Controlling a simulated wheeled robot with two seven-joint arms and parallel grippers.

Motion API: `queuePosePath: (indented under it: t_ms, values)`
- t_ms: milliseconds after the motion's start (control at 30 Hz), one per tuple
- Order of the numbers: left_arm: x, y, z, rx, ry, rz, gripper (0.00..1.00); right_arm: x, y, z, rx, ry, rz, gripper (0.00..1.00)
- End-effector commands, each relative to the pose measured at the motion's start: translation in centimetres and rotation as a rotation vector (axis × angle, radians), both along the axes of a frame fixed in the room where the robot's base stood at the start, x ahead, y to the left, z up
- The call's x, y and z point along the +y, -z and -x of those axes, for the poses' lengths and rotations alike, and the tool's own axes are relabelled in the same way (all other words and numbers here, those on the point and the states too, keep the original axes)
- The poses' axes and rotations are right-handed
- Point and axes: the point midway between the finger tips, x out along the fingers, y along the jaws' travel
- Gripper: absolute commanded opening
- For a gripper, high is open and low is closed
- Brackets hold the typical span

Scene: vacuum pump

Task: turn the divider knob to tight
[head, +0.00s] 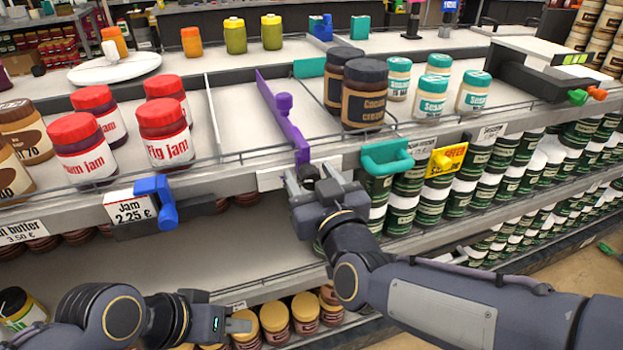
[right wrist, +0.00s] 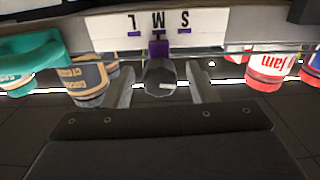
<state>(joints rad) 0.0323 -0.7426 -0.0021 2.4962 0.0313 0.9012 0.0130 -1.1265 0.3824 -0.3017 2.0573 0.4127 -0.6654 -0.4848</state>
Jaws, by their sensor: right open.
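The purple divider (head: 296,138) stands on the upper shelf, running back from the front rail. Its dark round knob (right wrist: 160,79) shows in the right wrist view with a pale mark on its face. The knob sits on a purple part in front of a white scale plate (right wrist: 110,27) marked S, M and L, upside down in this view. My right gripper (head: 313,177) is at the shelf's front edge by the divider. Its open fingers (right wrist: 164,86) stand on either side of the knob, with visible gaps. My left gripper (head: 238,322) is low at left, away from the divider; its jaw opening is unclear.
Red-lidded jam jars (head: 163,132) stand left of the divider, and brown cocoa jars (head: 364,95) right of it. A teal clip (head: 388,157) and a blue clip (head: 157,201) stick out from the front rail. The shelf beside the divider has bare room.

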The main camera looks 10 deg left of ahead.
Motion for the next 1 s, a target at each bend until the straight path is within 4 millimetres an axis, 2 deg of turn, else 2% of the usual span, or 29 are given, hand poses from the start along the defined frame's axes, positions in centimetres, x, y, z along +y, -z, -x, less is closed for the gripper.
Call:
queuePosePath:
  t_ms: [233,600,1000]
  values:
    - [-0.01,0.01,0.0,0.0,0.0,0.0,0.36,0.07,-0.04,-0.11,0.001,0.0,-0.001,0.52]
    - [-0.01,0.01,0.0,0.0,0.0,0.0,0.36,0.06,-0.03,-0.08,0.001,-0.001,-0.001,0.07]
    - [0.0,0.87,0.01,0.0,0.0,0.0,0.36,0.04,0.18,-0.12,0.051,0.0,-0.075,0.07]
